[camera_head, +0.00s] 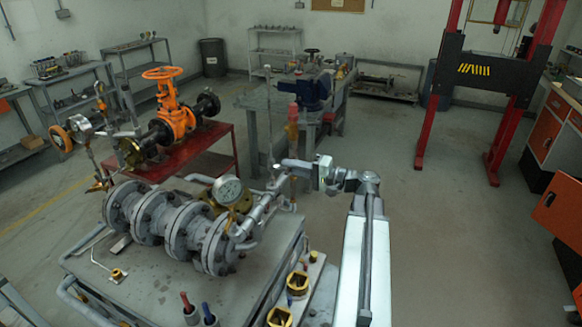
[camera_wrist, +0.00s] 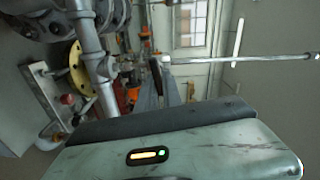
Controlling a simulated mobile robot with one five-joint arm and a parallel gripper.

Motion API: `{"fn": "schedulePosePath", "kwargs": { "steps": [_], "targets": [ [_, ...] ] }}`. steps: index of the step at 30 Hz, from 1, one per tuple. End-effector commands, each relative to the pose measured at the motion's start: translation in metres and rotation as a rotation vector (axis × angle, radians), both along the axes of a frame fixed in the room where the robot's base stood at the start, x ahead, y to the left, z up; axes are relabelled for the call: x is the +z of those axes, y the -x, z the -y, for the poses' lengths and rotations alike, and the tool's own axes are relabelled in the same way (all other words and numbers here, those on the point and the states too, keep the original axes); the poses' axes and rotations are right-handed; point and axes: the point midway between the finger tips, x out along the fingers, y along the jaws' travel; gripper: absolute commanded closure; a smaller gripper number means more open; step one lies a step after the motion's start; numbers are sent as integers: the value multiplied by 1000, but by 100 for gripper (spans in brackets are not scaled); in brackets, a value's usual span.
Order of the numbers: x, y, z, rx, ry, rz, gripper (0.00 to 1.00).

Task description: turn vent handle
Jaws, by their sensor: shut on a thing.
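A grey pipe assembly with flanges (camera_head: 165,222) and a white round gauge (camera_head: 229,190) stands on a grey bench. A thin metal rod (camera_head: 269,115), seemingly the vent handle, stands upright at its right end. In the wrist view the rod (camera_wrist: 250,60) runs sideways to the right, with a pale collar at its near end. My gripper (camera_head: 279,166) reaches in from the right at the rod's lower end. In the wrist view its narrow fingers (camera_wrist: 164,66) are closed at that collar. The exact contact is small and partly hidden.
An orange valve (camera_head: 175,115) stands on a red cart behind. A workbench with a blue vise (camera_head: 313,92) is beyond the rod. Brass fittings (camera_head: 298,282) and red and blue-handled tools sit on the bench's near right.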

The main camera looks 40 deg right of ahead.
Motion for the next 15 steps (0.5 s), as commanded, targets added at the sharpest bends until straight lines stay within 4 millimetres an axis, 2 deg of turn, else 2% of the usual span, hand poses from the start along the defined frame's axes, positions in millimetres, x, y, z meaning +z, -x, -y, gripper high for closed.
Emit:
{"fn": "schedulePosePath", "kwargs": {
  "steps": [15],
  "targets": [
    [-3,0,0,0,-142,-86,100]
  ]
}}
